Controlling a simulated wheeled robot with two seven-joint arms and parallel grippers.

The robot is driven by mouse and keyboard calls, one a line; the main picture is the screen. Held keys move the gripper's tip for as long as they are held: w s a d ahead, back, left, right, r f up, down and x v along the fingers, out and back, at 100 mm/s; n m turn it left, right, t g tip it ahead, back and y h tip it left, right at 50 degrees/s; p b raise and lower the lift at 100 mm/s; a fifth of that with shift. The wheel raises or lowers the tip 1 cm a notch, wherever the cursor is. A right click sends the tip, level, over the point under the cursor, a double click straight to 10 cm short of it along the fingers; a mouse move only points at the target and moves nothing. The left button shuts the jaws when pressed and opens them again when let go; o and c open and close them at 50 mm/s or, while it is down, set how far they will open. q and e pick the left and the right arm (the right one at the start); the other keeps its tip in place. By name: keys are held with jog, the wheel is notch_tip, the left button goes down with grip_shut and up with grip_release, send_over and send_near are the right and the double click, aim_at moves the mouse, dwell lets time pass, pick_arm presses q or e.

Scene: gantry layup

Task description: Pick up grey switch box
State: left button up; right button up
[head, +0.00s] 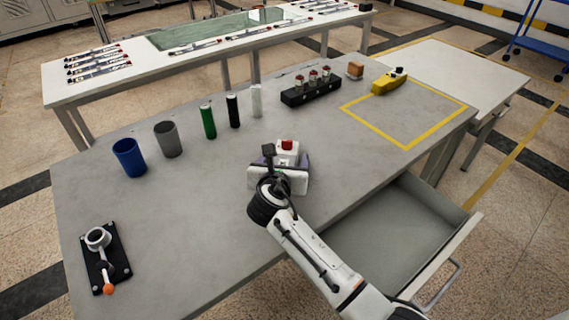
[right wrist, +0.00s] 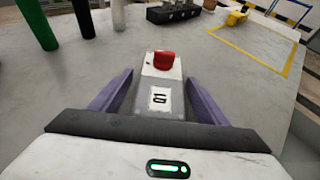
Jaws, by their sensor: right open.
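The grey switch box (right wrist: 161,97) has a white top section with a red button and a small marked label. It lies on the grey table between the two purple fingers of my right gripper (right wrist: 160,90), with gaps showing on both sides in the right wrist view. In the head view the box (head: 288,148) shows just beyond my right gripper (head: 284,160), and its near part is hidden by the gripper. My right gripper is open. My left gripper is not in view.
A blue cup (head: 129,158), a grey cup (head: 168,140) and several cylinders stand left of the box. A black block (head: 311,91) and a yellow tool (head: 389,82) are farther back. A lever device (head: 105,255) sits front left. An open drawer (head: 395,235) juts out at right.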

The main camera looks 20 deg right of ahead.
jog(key=shift+r, duration=0.15)
jog(key=c, duration=1.4)
